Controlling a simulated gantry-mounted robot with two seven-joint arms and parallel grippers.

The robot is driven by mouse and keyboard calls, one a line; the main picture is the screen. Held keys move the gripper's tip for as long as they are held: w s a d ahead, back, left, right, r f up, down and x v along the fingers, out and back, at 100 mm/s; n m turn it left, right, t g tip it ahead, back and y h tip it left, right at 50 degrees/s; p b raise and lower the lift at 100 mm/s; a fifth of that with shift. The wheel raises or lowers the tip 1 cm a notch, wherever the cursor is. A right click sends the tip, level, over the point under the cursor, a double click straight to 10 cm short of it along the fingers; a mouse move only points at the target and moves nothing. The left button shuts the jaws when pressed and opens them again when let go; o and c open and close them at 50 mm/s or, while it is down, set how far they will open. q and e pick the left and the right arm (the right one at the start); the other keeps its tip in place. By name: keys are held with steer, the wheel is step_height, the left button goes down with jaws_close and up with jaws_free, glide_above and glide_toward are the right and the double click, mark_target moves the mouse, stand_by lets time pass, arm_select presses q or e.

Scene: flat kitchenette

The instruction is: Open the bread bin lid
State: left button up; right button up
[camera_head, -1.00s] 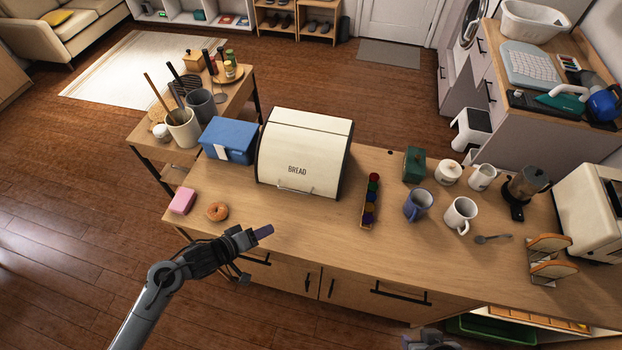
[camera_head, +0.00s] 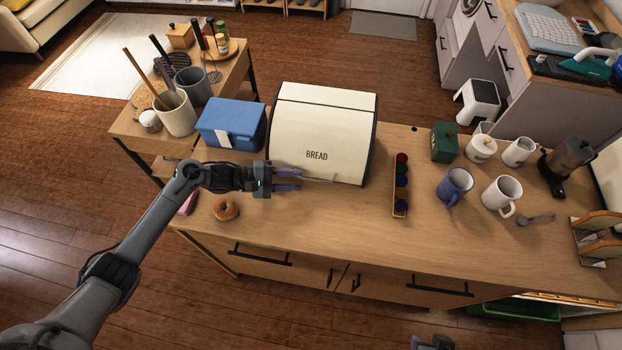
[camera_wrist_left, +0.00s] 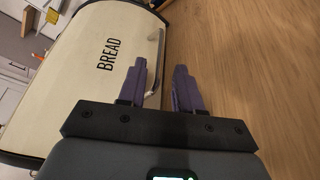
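The cream bread bin (camera_head: 322,130) stands on the counter with its lid (camera_head: 325,125) down, marked BREAD. A thin metal handle (camera_head: 318,180) runs along the lid's lower edge; it also shows in the wrist view (camera_wrist_left: 153,86). My left gripper (camera_head: 300,179) is open and empty at the handle's left end. In the wrist view its purple fingers (camera_wrist_left: 160,67) appear on either side of the handle bar; I cannot tell whether they touch it. My right gripper (camera_head: 433,342) is barely in view at the bottom edge, mostly cut off.
A blue box (camera_head: 232,123) stands just left of the bin. A donut (camera_head: 226,210) and a partly hidden pink block (camera_head: 188,203) lie near the left arm. A rack of coloured pods (camera_head: 401,185) and mugs (camera_head: 455,186) stand right.

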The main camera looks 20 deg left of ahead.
mark_target(306, 179)
arm_select(q)
steer(key=shift+b+x, duration=0.3)
steer(key=shift+x, duration=2.5)
steer(key=shift+w, duration=0.1)
steer(key=shift+c, duration=0.3)
jaws_close()
